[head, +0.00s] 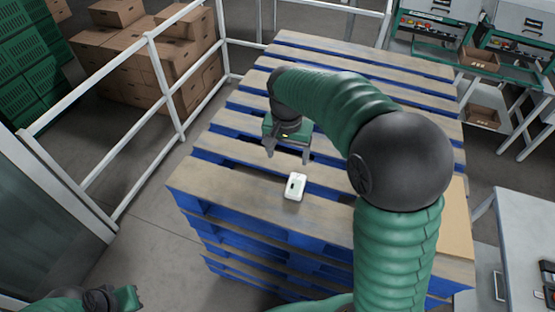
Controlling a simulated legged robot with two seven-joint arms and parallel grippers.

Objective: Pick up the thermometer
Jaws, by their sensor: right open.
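The thermometer (296,187) is a small white device with a dark display. It lies on a front board of the pallet stack (235,200). My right gripper (288,156) is open and empty, with its fingers pointing down. It is above the pallet boards, just behind the thermometer in the picture and apart from it. My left gripper (132,298) shows only in part at the bottom left, well away from the pallets, and its fingers cannot be made out.
The blue-sided pallets have gaps between their boards. A white railing (165,85) runs along the left, with cardboard boxes (125,55) and green crates (28,70) beyond. A cardboard sheet (456,232) lies at the right. A grey table (525,235) stands at the far right.

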